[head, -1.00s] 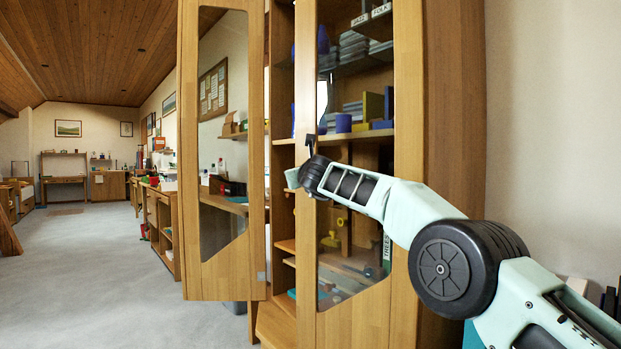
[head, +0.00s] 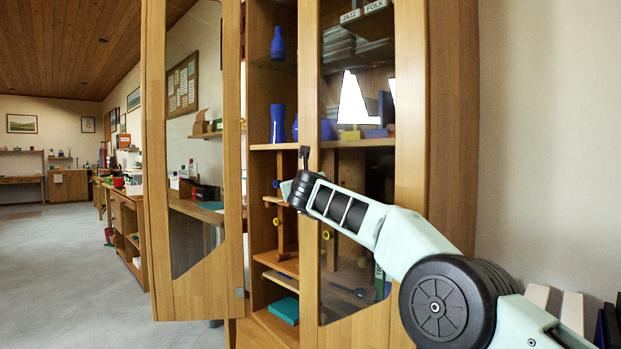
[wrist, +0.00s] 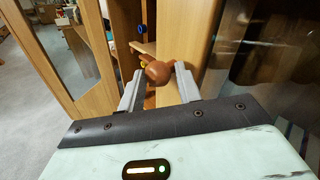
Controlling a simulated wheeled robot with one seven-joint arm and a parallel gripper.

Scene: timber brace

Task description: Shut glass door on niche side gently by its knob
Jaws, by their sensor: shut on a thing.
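A tall wooden cabinet has two glass doors. The right glass door (head: 308,260) carries the round brown knob (wrist: 158,72), seen in the wrist view. My gripper (wrist: 159,76) is shut on the knob, with one grey finger on each side of it. In the head view my gripper (head: 288,189) is at the left edge of this door, and the knob is hidden there. The left glass door (head: 195,290) stands swung open toward me. How far the right door stands from its frame I cannot tell.
Between the doors, open shelves show a blue vase (head: 278,122), a blue bottle (head: 277,43) and a teal box (head: 285,310). A plain wall (head: 545,130) is at the right. Grey floor (head: 70,270) is clear at the left, beside a low workbench (head: 130,235).

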